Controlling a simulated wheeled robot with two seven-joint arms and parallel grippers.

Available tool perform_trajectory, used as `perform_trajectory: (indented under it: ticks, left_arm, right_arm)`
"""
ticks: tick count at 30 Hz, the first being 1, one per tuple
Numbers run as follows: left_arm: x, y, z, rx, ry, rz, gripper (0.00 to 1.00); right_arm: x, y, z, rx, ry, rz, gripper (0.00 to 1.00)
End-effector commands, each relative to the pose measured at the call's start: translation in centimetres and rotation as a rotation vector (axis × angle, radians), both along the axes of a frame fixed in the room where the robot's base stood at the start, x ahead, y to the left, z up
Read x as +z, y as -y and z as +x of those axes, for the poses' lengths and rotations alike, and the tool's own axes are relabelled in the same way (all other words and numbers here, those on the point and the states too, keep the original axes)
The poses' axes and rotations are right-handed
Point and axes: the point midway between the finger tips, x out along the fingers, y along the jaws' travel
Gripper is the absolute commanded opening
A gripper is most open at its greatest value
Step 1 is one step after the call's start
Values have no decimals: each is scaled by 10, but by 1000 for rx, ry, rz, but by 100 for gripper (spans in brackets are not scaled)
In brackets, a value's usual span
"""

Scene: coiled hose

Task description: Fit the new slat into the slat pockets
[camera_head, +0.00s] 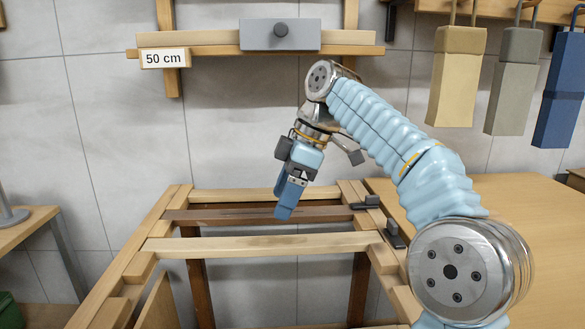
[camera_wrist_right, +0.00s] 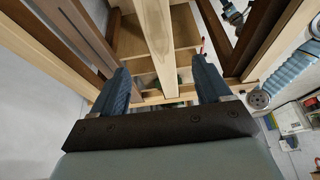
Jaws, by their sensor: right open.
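My right gripper (camera_head: 284,211) points down over the bed-like wooden frame, close to a dark brown slat (camera_head: 235,216) that spans it. In the right wrist view its two blue fingers (camera_wrist_right: 160,75) are apart, with a pale wooden bar (camera_wrist_right: 157,35) visible between them; I cannot tell whether they touch it. A pale slat (camera_head: 255,244) lies across the frame's side rails, nearer to me, and another pale bar (camera_head: 240,195) spans the back. I cannot tell which slat is the new one. The pockets' insides are not clearly visible. My left gripper is out of view.
A wall rack (camera_head: 340,50) labelled 50 cm holds a pale bar (camera_head: 190,39) and a grey block (camera_head: 262,35). Dark clamps (camera_head: 394,236) sit on the right rail. A wooden table (camera_head: 535,225) stands at right, under hanging blocks (camera_head: 457,75).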

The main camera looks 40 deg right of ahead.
Motion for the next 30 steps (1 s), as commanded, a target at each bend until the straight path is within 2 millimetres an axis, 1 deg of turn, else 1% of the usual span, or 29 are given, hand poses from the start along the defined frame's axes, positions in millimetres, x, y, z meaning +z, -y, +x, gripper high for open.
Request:
perform_trajectory:
  ticks: [1, 2, 6, 9, 30]
  left_arm:
    - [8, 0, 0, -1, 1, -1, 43]
    - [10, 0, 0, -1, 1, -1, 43]
    - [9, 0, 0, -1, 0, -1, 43]
    - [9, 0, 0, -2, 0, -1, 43]
    - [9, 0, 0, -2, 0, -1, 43]
  right_arm:
    - [15, 4, -1, -1, 3, -1, 77]
    - [20, 6, -3, -1, 2, 0, 77]
    - [33, 12, -6, 1, 0, 0, 77]
    - [38, 14, -8, 1, 0, 0, 77]
    - [40, 14, -9, 1, 0, 0, 77]
